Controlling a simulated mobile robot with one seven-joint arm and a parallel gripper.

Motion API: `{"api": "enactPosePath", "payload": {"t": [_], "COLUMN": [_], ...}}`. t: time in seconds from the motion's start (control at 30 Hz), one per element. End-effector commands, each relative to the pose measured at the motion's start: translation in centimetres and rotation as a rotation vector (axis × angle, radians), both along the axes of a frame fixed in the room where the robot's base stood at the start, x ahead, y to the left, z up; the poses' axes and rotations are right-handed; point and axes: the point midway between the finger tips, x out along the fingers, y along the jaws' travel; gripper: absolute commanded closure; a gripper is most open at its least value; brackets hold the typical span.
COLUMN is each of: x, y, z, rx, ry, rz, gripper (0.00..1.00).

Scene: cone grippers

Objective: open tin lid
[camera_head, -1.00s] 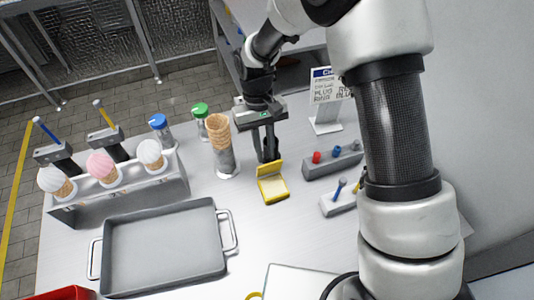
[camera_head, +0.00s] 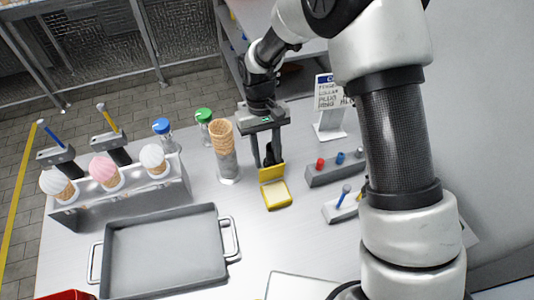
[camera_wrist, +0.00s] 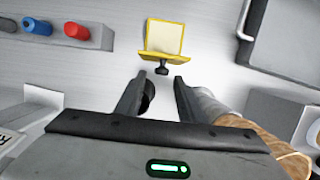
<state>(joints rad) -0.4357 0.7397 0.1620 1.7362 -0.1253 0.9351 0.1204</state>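The small yellow tin (camera_head: 277,195) sits on the table with its pale inside showing; it also shows in the wrist view (camera_wrist: 164,37). Its yellow lid (camera_head: 271,173) stands raised at the edge on my gripper's side. In the wrist view the lid (camera_wrist: 165,55) is seen nearly edge-on, with a dark knob (camera_wrist: 162,69) pointing toward me. My gripper (camera_wrist: 162,85) is open and empty, its two fingers apart on either side of a gap, just short of the knob. In the head view my gripper (camera_head: 271,158) is behind the lid.
A stack of cones (camera_head: 223,137) stands left of my gripper, beside green- and blue-capped shakers. A grey block with coloured plugs (camera_head: 334,170) and a sign (camera_head: 330,115) are to the right. A grey tray (camera_head: 165,252) lies front left. Bare table surrounds the tin.

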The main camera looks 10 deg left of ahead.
Motion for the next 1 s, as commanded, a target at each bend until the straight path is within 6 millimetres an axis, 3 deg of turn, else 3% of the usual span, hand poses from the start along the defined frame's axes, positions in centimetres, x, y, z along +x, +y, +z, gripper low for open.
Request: {"api": "enactPosePath", "payload": {"t": [0.23,0.37,0.8,1.0], "x": [0.0,0.4,2.6,3.4], "y": [0.0,0.2,1.6,2.1], "z": [0.3,1.6,11.6,15.1], "rx": [0.000,0.001,0.002,0.001], "ry": [0.000,-0.002,-0.003,-0.002], "rz": [0.000,0.000,0.000,0.000], "gripper": [0.65,0.65,0.65,0.65]}}
